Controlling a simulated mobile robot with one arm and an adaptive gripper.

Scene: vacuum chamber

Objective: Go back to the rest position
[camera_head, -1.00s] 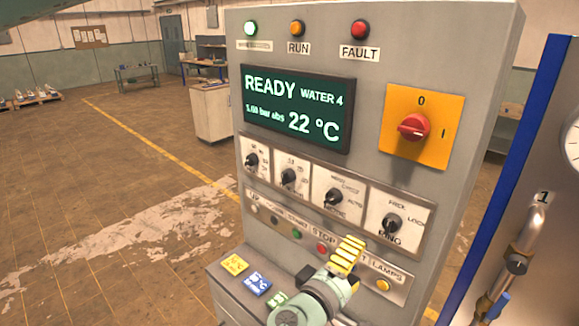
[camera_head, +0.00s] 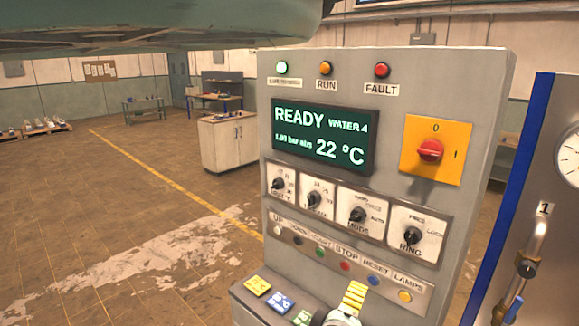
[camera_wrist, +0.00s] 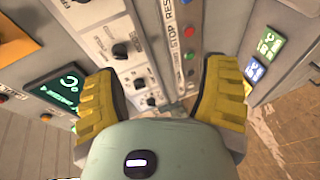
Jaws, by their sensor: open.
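My gripper (camera_head: 352,298) shows at the bottom of the head view, its yellow ribbed finger in front of the lower part of the grey control cabinet (camera_head: 462,120). In the wrist view, my gripper (camera_wrist: 162,80) has its two yellow fingers wide apart with nothing between them. The cabinet's button row (camera_wrist: 187,42) and knobs show beyond the fingers. In the head view I cannot tell whether the finger touches the panel; the rest of the gripper is cut off by the lower edge.
The display (camera_head: 322,138) reads READY, 22 °C, and the green lamp (camera_head: 282,68) is lit. A red rotary switch (camera_head: 430,150) sits on a yellow plate. A blue-edged unit with a pipe (camera_head: 530,255) stands at right. Open floor (camera_head: 110,225) lies at left.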

